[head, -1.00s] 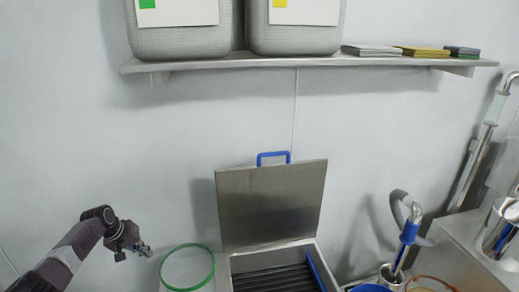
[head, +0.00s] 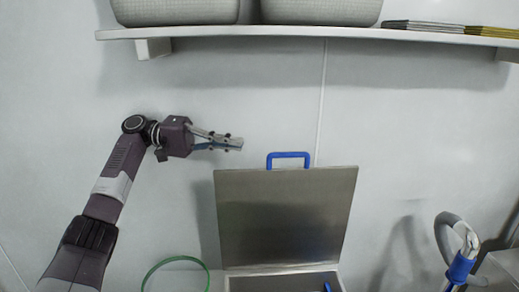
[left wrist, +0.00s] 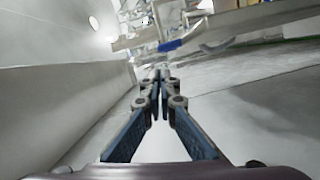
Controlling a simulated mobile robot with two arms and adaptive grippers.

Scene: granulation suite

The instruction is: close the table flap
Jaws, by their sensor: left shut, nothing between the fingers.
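The table flap (head: 285,215) is a square grey metal lid. It stands raised, nearly upright, near the wall, above an open metal box (head: 285,283). A blue handle (head: 288,159) sits on its top edge. My left gripper (head: 240,143) is to the left of the blue handle and slightly higher in the head view, apart from it. Its fingers are shut and empty. In the left wrist view the fingertips (left wrist: 163,75) meet. A blue piece (left wrist: 170,45) on a metal edge shows ahead of them; I cannot tell if it is the handle. My right gripper is not in view.
A wall shelf (head: 300,32) with large containers (head: 175,11) and stacked flat items (head: 440,27) runs above. A green ring (head: 178,262) is at lower left. A blue and grey hose tool (head: 460,260) stands at right. The wall between shelf and flap is clear.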

